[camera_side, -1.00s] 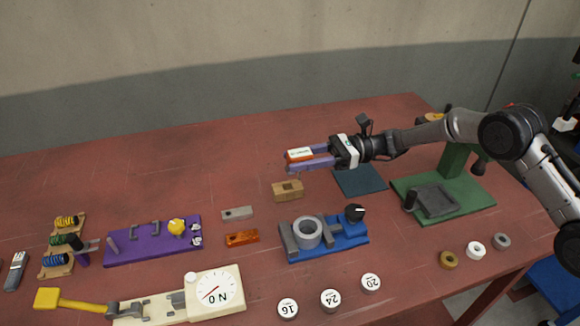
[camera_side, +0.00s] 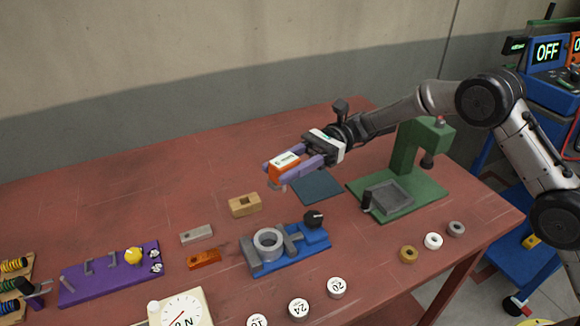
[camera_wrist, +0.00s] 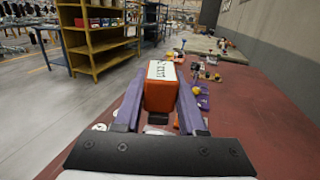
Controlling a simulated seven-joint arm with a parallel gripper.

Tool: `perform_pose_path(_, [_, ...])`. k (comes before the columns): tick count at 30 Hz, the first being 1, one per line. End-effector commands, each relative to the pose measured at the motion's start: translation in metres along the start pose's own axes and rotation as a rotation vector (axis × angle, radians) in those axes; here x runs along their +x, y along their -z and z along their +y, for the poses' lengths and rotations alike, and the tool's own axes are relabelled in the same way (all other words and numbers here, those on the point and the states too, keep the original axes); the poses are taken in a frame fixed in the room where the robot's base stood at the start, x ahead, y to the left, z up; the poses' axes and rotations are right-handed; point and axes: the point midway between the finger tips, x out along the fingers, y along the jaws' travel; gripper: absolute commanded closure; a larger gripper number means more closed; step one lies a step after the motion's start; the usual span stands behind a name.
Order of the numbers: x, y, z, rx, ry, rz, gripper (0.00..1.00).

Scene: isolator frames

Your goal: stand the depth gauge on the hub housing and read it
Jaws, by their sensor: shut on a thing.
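My gripper (camera_side: 282,170) is shut on the depth gauge (camera_side: 285,164), an orange box with a white, lettered top face. The gauge hangs in the air above the table, between the two purple fingers. In the wrist view the gauge (camera_wrist: 161,90) sits between the fingers, with its white face up. A thick grey ring (camera_side: 268,254), which looks like the hub housing, sits in a blue fixture (camera_side: 292,252) with a black knob. The ring is lower in the picture than the gauge, and the two are clearly apart. The gauge's reading is too small to make out.
A wooden block (camera_side: 244,206) with a square hole, a grey block (camera_side: 197,234) and an orange block (camera_side: 204,260) lie left of the fixture. A green press stand (camera_side: 415,198) stands at right. Several white numbered discs and small rings lie along the front.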

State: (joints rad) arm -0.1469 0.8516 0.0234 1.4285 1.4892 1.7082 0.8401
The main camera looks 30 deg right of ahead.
Motion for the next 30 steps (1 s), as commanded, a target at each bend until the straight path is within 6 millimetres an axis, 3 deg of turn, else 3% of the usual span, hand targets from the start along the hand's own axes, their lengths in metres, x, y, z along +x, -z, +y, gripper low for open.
perform_pose_path(5, [0.025, 0.017, -0.001, -0.008, -0.165, 0.024, 1.0])
perform_pose_path(11, [0.042, 0.035, -0.002, -0.008, -0.218, 0.033, 1.0])
perform_pose_path(30, [0.045, 0.043, -0.002, -0.001, -0.221, 0.032, 1.0])
